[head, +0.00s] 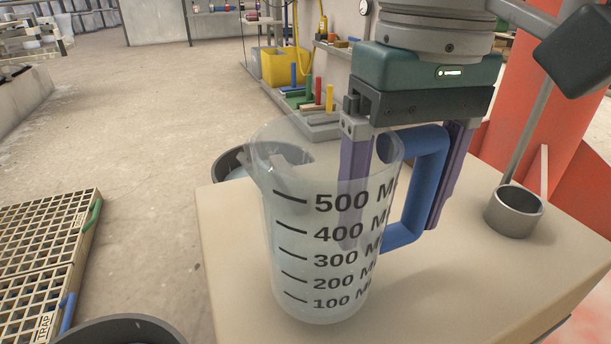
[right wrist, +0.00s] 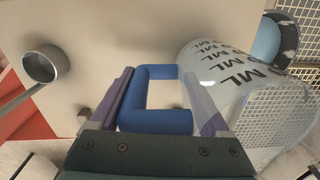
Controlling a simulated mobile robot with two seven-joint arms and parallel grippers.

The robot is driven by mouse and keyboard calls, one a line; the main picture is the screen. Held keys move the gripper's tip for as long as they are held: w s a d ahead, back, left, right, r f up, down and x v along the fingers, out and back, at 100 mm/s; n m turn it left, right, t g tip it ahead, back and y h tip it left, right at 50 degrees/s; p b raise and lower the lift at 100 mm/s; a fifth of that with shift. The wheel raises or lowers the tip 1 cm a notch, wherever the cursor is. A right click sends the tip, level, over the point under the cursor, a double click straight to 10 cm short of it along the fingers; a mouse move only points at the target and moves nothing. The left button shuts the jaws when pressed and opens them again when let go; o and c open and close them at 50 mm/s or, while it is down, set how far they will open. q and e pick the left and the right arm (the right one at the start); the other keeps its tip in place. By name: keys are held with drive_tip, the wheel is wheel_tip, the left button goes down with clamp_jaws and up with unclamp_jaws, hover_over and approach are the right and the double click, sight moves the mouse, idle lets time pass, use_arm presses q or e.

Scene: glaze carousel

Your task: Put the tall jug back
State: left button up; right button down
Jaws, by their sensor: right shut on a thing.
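The tall jug (head: 318,215) is a clear measuring jug with black marks up to 500 ML and a blue handle (head: 430,185). It stands upright in the head view, in front of the pale tabletop; I cannot tell whether its base touches the top. My right gripper (head: 395,232) points down with its purple fingers on either side of the handle, shut on it. The right wrist view shows the handle between the fingers, with the jug (right wrist: 225,75) to the right. My left gripper is not in view.
A steel cup (head: 514,213) with a rod stands on the right of the pale tabletop (head: 470,290). Dark round buckets (head: 120,332) and grated crates (head: 40,235) are on the floor to the left. A yellow bin (head: 283,67) and coloured pieces are behind.

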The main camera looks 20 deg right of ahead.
wheel_tip(320, 180, down, 2)
drive_tip(key=shift+f, duration=0.1)
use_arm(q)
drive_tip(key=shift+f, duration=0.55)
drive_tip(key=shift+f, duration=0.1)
use_arm(e)
drive_tip(key=shift+f+b, duration=0.2)
drive_tip(key=shift+b, duration=0.2)
unclamp_jaws()
drive_tip(key=shift+r, duration=0.1)
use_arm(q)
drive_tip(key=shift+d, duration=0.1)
use_arm(e)
drive_tip(key=shift+r+p, duration=0.3)
drive_tip(key=shift+p, duration=0.1)
use_arm(q)
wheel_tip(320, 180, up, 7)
drive_tip(key=p, duration=0.6)
use_arm(e)
wheel_tip(320, 180, up, 12)
drive_tip(key=shift+d+f, duration=0.1)
